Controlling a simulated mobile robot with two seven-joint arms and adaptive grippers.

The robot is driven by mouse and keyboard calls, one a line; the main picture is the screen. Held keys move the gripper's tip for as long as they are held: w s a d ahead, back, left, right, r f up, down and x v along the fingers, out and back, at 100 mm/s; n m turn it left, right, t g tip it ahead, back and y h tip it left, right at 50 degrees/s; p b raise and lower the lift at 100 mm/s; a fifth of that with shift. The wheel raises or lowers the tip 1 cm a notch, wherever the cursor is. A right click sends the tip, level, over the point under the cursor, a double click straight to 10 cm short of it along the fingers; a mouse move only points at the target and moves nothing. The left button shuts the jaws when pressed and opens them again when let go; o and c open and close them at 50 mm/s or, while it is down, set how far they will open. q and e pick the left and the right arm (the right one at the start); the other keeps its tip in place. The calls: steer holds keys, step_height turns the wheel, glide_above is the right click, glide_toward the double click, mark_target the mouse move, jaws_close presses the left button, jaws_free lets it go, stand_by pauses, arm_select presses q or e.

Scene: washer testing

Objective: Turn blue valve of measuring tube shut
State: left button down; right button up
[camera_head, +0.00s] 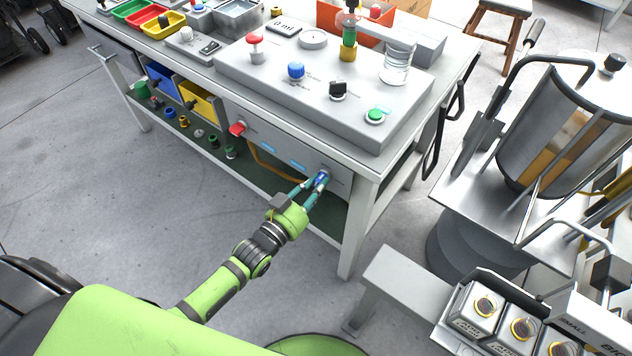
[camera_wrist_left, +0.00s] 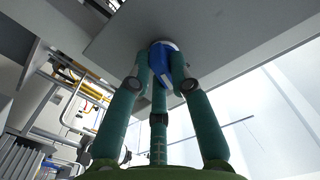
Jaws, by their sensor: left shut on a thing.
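The blue valve (camera_head: 321,180) sits on the front panel at the right end of the grey workbench (camera_head: 345,190). My left gripper (camera_head: 314,187) reaches it from the front, with its teal fingers closed around the valve. In the left wrist view the blue valve (camera_wrist_left: 163,62) lies between the fingertips of my left gripper (camera_wrist_left: 160,75), which touch it from both sides. The fingers hide part of the valve, and its turn angle is hard to tell. My right gripper is not in view. A measuring tube (camera_head: 349,38) with green and yellow parts stands on the bench top.
A red valve (camera_head: 237,129) is on the same front panel, further left. Blue (camera_head: 296,71), green (camera_head: 375,115) and black (camera_head: 338,90) knobs are on the bench top. A grey step (camera_head: 395,290) and a metal drum (camera_head: 560,125) stand to the right.

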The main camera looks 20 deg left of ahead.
arm_select(q)
steer(key=n, duration=0.2)
steer(key=shift+n+p, duration=0.3)
steer(key=shift+p, duration=0.05)
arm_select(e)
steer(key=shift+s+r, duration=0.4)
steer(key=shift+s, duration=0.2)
arm_select(q)
steer(key=c, duration=1.1)
jaws_free()
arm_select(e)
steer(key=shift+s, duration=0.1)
